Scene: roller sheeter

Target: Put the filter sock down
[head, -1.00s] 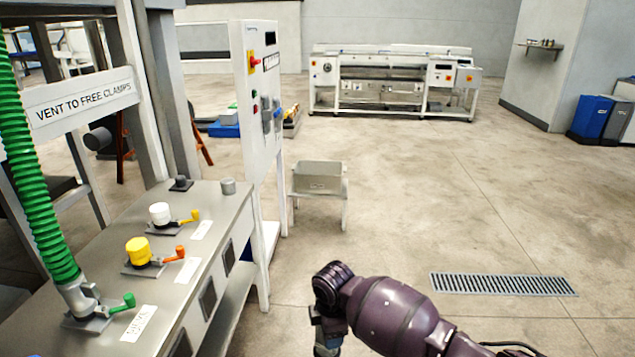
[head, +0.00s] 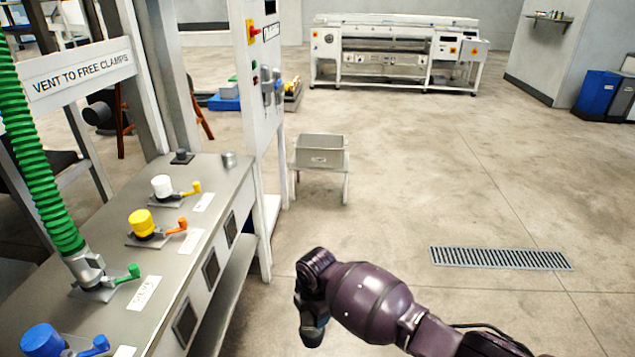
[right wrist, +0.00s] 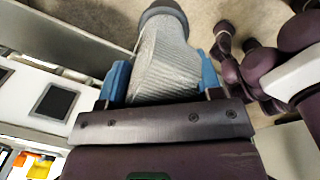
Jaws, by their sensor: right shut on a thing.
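The filter sock (right wrist: 166,58) is a pale grey, ribbed fabric tube with a dark grey rounded end at the top of the right wrist view. My right gripper (right wrist: 163,80) is shut on it, with one blue fingertip on each side. The part of the sock behind the gripper body is hidden. My left gripper is in neither view.
A grey metal bin on a low stand (head: 320,158) stands beyond my right arm. On the left, a grey bench (head: 205,185) carries white, yellow and blue caps and a green hose (head: 40,165). A floor grate (head: 500,258) lies at right amid open floor.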

